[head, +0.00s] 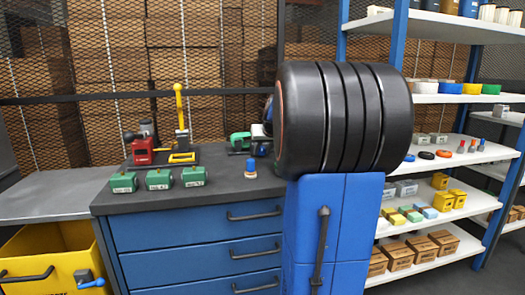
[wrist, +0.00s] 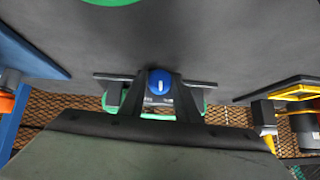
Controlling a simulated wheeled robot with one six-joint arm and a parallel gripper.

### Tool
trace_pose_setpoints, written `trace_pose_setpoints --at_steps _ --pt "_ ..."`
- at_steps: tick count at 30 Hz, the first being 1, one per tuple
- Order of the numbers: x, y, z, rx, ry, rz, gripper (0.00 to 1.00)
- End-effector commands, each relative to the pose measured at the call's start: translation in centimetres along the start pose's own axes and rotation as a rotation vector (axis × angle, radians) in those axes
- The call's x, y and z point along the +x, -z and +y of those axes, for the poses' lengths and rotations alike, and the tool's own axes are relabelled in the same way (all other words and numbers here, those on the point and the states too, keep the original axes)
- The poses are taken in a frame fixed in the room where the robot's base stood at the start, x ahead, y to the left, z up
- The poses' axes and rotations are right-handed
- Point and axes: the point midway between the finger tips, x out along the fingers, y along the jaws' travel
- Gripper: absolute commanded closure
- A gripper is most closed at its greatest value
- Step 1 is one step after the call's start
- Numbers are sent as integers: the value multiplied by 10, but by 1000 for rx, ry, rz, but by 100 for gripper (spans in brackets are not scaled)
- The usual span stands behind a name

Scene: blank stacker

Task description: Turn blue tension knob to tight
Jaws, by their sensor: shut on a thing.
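The blue tension knob (wrist: 159,84) shows in the wrist view, round, with a white pointer line running nearly upright in the picture. My gripper (wrist: 160,77) has its two dark fingers on either side of the knob, shut on it. Small pale markings lie just below the knob, too small to read. Parts of a green device (wrist: 145,116) show behind the fingers. In the head view a green device (head: 240,140) stands at the back of the bench, partly hidden by my arm. My gripper cannot be made out there.
The dark workbench (head: 225,190) holds several green blocks (head: 159,179), a red device (head: 140,148), a yellow-handled lever tool (head: 181,130) and a small blue-topped peg (head: 250,168). Blue-framed shelves (head: 452,155) stand at the right. A mesh wall (head: 110,60) closes the back.

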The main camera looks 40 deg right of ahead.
Motion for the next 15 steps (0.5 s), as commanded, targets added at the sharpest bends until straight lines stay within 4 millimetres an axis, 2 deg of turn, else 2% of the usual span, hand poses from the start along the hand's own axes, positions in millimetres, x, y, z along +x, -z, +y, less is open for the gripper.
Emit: trace_pose_setpoints --at_steps 15 --pt "1 -2 4 150 149 -2 93"
